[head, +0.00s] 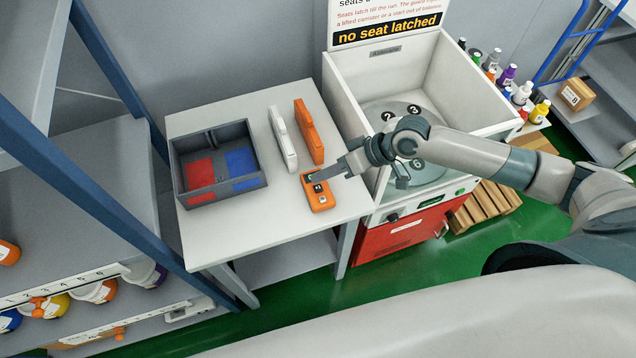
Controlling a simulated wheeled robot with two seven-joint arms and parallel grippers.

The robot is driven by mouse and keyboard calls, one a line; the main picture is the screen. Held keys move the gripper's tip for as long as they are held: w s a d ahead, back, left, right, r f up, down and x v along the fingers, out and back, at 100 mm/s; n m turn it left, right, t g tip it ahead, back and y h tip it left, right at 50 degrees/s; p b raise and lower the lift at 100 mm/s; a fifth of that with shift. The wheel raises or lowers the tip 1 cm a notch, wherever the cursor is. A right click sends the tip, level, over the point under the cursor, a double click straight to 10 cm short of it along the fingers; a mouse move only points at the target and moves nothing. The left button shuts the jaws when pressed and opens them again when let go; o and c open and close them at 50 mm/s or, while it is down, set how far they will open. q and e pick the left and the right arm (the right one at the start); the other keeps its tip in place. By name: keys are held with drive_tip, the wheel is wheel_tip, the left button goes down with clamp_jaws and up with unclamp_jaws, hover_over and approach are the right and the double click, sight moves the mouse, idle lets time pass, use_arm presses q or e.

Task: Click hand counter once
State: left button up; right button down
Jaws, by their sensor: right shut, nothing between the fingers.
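The hand counter (319,199) is a small orange device with a dark display, lying on the white table (256,222) near its right edge. My right gripper (318,177) is shut and empty. Its fingertips are at the far end of the counter, over or touching its top; I cannot tell whether they make contact. The fingers hide part of the counter's upper face. My left gripper is not in view.
A grey two-compartment bin (222,194) with red and blue floors stands left on the table. A white holder (283,140) and an orange one (309,133) stand behind the counter. A white-walled machine (345,95) with a numbered disc is at right.

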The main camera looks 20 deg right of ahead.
sight(323, 189)
drive_tip(key=shift+r+p, duration=1.3)
drive_tip(key=shift+r, duration=0.4)
